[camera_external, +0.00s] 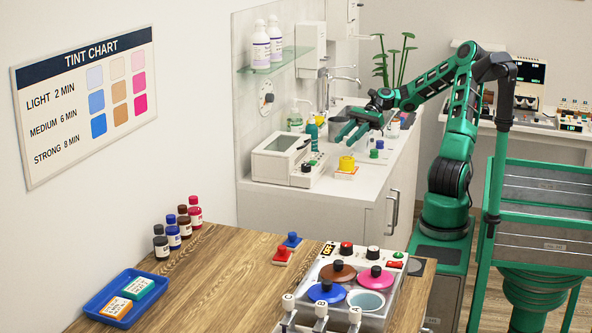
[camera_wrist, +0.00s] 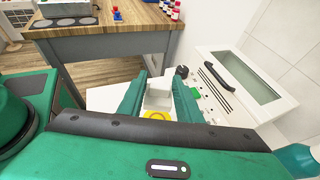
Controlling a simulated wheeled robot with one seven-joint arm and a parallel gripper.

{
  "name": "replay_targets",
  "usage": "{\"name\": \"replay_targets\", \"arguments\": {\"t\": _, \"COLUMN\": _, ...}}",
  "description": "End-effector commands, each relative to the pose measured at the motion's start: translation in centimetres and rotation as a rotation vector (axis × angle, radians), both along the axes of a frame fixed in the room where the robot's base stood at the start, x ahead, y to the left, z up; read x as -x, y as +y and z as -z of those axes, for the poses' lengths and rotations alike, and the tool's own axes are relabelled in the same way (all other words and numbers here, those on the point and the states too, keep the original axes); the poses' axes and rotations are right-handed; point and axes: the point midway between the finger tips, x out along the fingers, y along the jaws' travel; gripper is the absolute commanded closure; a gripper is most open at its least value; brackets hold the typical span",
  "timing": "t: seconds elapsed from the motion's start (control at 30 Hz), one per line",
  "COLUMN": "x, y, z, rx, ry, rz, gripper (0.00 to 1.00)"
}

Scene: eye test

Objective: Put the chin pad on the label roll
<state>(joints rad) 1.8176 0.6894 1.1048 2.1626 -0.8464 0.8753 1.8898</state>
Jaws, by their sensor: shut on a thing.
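My gripper (camera_external: 352,131) is above the white counter. In the wrist view my gripper (camera_wrist: 158,98) has its two green fingers closed on a small white block, which I take to be the chin pad (camera_wrist: 158,94). I cannot make out the block in the external view. A yellow round piece, which I take to be the label roll (camera_external: 346,163), stands on a small white and orange base below my gripper. In the wrist view the yellow roll (camera_wrist: 156,116) shows just past the held block, partly hidden by it and my wrist. The block appears apart from it.
A white box-shaped device (camera_external: 286,160) with a lid stands left of the yellow roll. Small green and blue bottles (camera_external: 376,149) stand to its right. The wooden table (camera_external: 215,265) in front holds pots and a blue tray.

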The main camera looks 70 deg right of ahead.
Motion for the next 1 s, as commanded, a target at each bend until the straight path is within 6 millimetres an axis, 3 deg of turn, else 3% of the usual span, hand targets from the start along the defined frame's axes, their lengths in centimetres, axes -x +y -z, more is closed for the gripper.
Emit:
{"name": "replay_targets", "arguments": {"t": 0.23, "x": -0.3, "y": -1.2, "z": 1.3, "rx": -0.002, "ry": 0.001, "rz": -0.001, "gripper": 0.89}}
{"name": "replay_targets", "arguments": {"t": 0.5, "x": -0.3, "y": -1.2, "z": 4.5, "rx": -0.002, "ry": 0.001, "rz": -0.001, "gripper": 0.89}}
{"name": "replay_targets", "arguments": {"t": 0.9, "x": -0.3, "y": -1.2, "z": 5.0, "rx": 0.001, "ry": 0.001, "rz": -0.001, "gripper": 0.89}}
{"name": "replay_targets", "arguments": {"t": 0.93, "x": -0.2, "y": -1.2, "z": 5.0, "rx": 0.001, "ry": 0.001, "rz": -0.001, "gripper": 0.61}}
{"name": "replay_targets", "arguments": {"t": 1.0, "x": -0.3, "y": -1.2, "z": 5.0, "rx": 0.001, "ry": 0.001, "rz": -0.001, "gripper": 0.50}}
